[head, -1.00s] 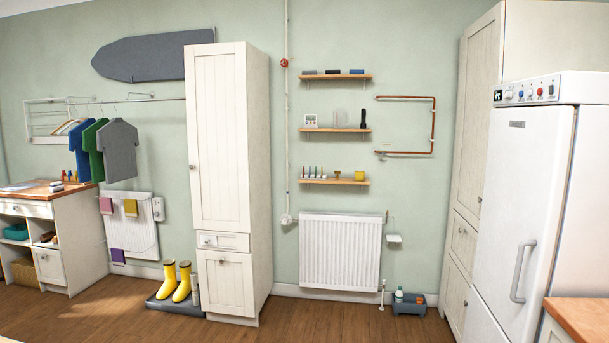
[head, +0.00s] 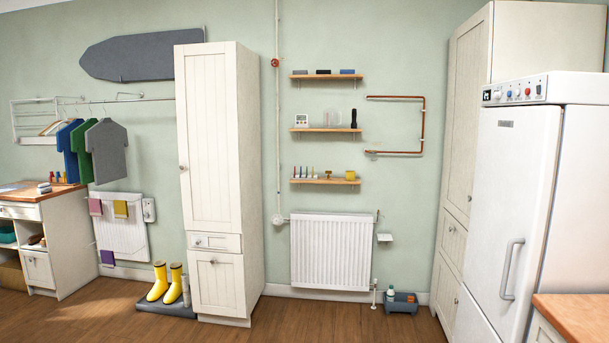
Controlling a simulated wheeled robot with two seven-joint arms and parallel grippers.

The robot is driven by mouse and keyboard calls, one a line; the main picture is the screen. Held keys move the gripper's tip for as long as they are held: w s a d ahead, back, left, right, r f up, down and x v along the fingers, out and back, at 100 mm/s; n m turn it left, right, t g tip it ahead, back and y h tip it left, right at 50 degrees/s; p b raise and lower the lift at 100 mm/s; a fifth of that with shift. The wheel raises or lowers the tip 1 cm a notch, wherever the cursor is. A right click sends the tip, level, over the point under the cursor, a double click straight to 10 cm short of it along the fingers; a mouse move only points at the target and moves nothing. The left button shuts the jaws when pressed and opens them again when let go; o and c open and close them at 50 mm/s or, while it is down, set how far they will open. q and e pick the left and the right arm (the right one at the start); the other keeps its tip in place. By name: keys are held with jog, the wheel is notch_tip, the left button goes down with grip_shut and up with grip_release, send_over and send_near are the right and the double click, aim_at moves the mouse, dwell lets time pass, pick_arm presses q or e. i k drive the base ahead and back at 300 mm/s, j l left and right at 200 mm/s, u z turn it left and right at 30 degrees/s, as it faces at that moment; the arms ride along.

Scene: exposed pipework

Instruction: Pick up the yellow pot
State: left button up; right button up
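The small yellow pot (head: 350,175) stands near the right end of the lowest wooden wall shelf (head: 325,181), above the white radiator. Several small upright items with coloured tops stand to its left on the same shelf, with a small brownish-yellow item (head: 328,174) closest to it. Neither of my grippers shows in the head view, and the pot is well ahead of me across the room.
A white radiator (head: 330,252) is on the wall below the shelves. A grey caddy (head: 400,304) sits on the floor to its right. A tall white cupboard (head: 212,180) stands left, a white fridge-like appliance (head: 515,200) right. Wooden floor (head: 310,318) between them is clear.

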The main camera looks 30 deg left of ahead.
aim_at(350, 175)
jog(key=i+u, duration=0.1)
jog(key=u, duration=0.35)
jog(key=i, duration=3.65)
jog(key=i+u, duration=0.1)
jog(key=i, duration=1.75)
